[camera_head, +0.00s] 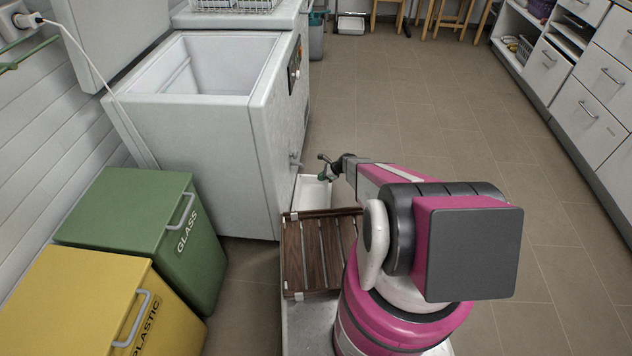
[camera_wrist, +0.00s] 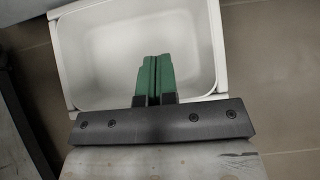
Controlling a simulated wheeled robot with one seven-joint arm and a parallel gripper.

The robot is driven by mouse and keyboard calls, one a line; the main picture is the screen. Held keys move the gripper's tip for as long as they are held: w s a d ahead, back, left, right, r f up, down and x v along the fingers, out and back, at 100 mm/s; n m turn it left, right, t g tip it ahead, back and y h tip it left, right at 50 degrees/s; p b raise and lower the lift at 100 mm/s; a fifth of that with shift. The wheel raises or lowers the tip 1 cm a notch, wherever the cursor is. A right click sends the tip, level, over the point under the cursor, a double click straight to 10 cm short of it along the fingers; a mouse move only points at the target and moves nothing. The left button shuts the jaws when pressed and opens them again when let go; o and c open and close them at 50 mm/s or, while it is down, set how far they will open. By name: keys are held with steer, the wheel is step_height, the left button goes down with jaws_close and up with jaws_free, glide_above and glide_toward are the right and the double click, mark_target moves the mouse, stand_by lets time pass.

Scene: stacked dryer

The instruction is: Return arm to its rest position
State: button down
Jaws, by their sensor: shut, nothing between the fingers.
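My gripper (camera_head: 325,168) is at the end of my pink arm, held out in front of my base, to the right of the white chest unit's front corner. In the wrist view my gripper (camera_wrist: 154,74) has its green fingers side by side, shut with nothing between them. Below the fingertips is an open white bin (camera_wrist: 205,50), which looks empty. The same white bin (camera_head: 312,192) shows partly in the head view, behind the slatted wooden rack.
The white chest unit (camera_head: 200,140) stands left with its lid raised. A green GLASS bin (camera_head: 140,235) and a yellow PLASTIC bin (camera_head: 80,305) stand near left. The slatted rack (camera_head: 313,262) is beside my arm. White drawers (camera_head: 590,110) line the right. The tiled floor (camera_head: 440,110) between is clear.

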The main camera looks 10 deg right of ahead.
steer(key=shift+s+d+r, duration=0.1)
steer(key=shift+d+r, duration=0.15)
steer(key=shift+d, duration=0.05)
steer(key=s+d+r+n+h, duration=0.1)
steer(key=s+r+n+h, duration=0.2)
steer(key=r, duration=1.1)
steer(key=s+d+r+n+g+h, duration=0.1)
steer(key=s+d+r+n+h, duration=0.1)
steer(key=s+r+n, duration=0.8)
steer(key=s+d+r+n+h, duration=0.2)
steer(key=s+r+n, duration=0.5)
steer(key=s+r, duration=0.7)
step_height(320, 180, up, 5)
steer(key=shift+s+g+h, duration=0.25)
steer(key=shift+g+h, duration=0.15)
steer(key=shift+h, duration=0.5)
steer(key=c, duration=1.8)
jaws_free()
